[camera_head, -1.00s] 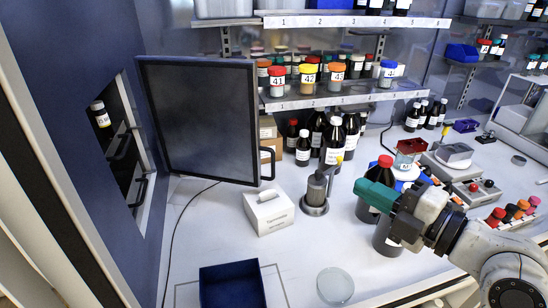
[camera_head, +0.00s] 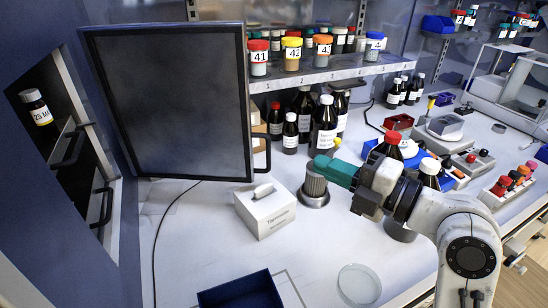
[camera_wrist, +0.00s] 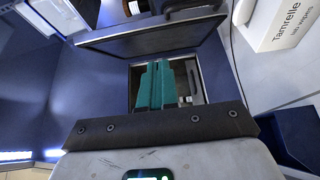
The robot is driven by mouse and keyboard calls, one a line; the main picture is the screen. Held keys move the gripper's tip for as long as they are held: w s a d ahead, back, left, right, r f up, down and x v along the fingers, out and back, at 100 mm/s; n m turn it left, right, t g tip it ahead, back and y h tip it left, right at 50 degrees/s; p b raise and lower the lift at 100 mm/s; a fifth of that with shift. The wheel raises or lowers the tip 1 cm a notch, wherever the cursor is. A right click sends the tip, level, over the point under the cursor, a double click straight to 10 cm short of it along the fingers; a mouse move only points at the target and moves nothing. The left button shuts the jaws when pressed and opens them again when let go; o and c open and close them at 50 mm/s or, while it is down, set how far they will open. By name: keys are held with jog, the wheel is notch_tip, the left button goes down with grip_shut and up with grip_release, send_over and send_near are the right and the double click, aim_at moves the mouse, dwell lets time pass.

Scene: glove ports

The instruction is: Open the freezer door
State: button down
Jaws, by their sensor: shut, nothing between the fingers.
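The freezer door (camera_head: 170,100) is a dark framed panel that stands swung out from the freezer opening (camera_head: 75,140) in the blue wall at left. Its black handle (camera_head: 264,152) is on its right edge. My gripper (camera_head: 318,168), with teal fingers, is shut and empty. It is to the right of the door handle, apart from it, in front of the dark bottles. In the wrist view the shut fingers (camera_wrist: 155,88) point toward the freezer opening, and the door (camera_wrist: 160,38) shows above them, seen at a slant.
A vial (camera_head: 36,108) and black handles (camera_head: 68,150) show inside the freezer. A white tissue box (camera_head: 265,208) and a blue tray (camera_head: 240,291) stand on the bench. A grey cylinder on a round base (camera_head: 315,190) is just below my gripper. Brown bottles (camera_head: 323,125) stand behind.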

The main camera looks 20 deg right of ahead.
jog(key=w+a+f+p, duration=0.1)
jog(key=w+p, duration=0.1)
jog(key=w, duration=0.4)
jog(key=w+a+f+p, duration=0.1)
jog(key=w+a+f, duration=0.1)
jog(key=w, duration=0.4)
jog(key=shift+w+a+p, duration=0.25)
jog(key=shift+w+p, duration=0.1)
jog(key=shift+w, duration=0.05)
